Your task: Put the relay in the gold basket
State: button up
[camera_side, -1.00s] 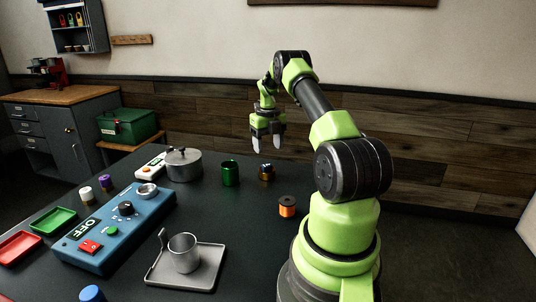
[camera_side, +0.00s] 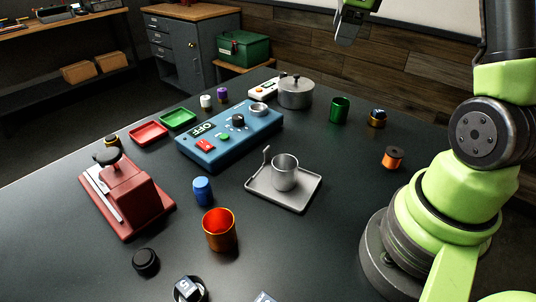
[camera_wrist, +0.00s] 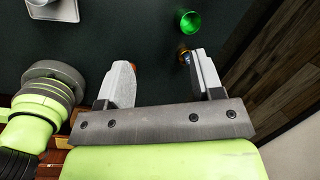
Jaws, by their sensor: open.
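A small gold basket (camera_side: 377,123) stands on the far right of the table in the side view, with a small dark block in or on it. In the wrist view the gold basket (camera_wrist: 181,49) is partly hidden behind the right finger. A small block with a light marked top (camera_side: 186,286) sits in a dark round holder at the front edge of the side view. Another block (camera_side: 265,297) is cut off there. I cannot tell which block is the relay. My gripper (camera_wrist: 163,80) is open and empty above the table; only part of it shows in the side view.
A green cup (camera_side: 340,109) stands beside the gold basket. An orange spool (camera_side: 393,158) lies nearer my base. A grey tray (camera_side: 300,204) with a metal cup, a blue control box (camera_side: 232,142), an orange cup (camera_side: 219,230) and a red press (camera_side: 128,198) occupy the table.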

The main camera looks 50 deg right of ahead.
jog(key=s+a+r+n+t+y, duration=0.1)
jog(key=s+a+r+n, duration=0.2)
jog(key=a+n, duration=0.45)
jog(key=s+a+r+n+t, duration=0.2)
jog(key=s+a+r+n, duration=0.15)
jog(key=a+n, duration=0.4)
jog(key=s+a+f+n+t+y, duration=0.1)
jog(key=s+a+n+y, duration=0.1)
jog(key=s+a+n, duration=0.6)
jog(key=shift+s+a+f+n+t, duration=0.3)
jog(key=shift+s+f+n, duration=0.1)
jog(key=shift+n, duration=0.7)
